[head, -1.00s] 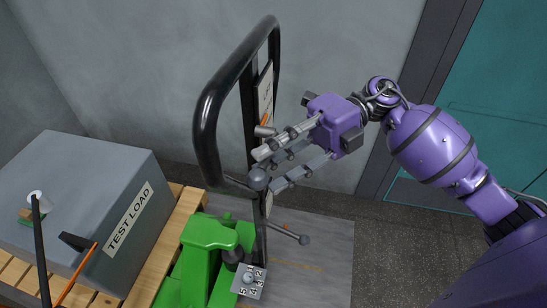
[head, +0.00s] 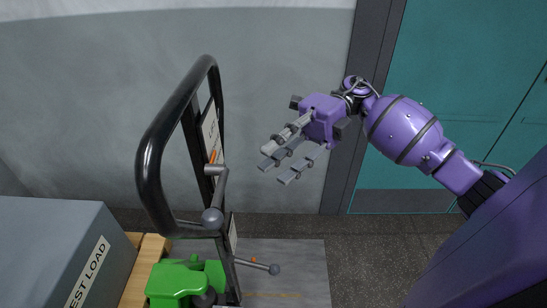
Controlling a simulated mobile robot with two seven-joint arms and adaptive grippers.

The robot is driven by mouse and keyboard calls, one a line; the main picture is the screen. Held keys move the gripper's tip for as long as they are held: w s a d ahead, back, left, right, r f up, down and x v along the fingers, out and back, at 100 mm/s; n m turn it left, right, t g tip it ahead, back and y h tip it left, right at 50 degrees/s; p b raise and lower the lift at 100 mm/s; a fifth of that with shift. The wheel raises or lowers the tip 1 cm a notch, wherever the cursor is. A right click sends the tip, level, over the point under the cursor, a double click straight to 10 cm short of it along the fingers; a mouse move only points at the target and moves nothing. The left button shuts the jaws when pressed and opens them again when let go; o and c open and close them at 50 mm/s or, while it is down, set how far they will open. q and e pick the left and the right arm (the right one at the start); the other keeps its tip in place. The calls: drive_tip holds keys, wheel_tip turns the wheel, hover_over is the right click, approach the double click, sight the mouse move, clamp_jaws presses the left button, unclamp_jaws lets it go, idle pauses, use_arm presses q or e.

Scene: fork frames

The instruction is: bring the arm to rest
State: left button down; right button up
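My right gripper (head: 280,163) is in the head view, to the right of the black handle frame (head: 152,160) of the green pallet truck (head: 181,279). Its grey fingers point left and down, spread apart with nothing between them. A visible gap lies between the fingertips and the grey lever with a ball end (head: 213,215) on the handle. My purple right arm comes in from the right side. My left gripper is not in view.
A grey test load box (head: 45,240) sits on a wooden pallet (head: 147,262) at the lower left. A second ball-ended lever (head: 272,269) sticks out low from the truck. A teal door (head: 440,130) stands behind my arm. The floor right of the truck is clear.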

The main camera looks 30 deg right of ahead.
idle(0.3)
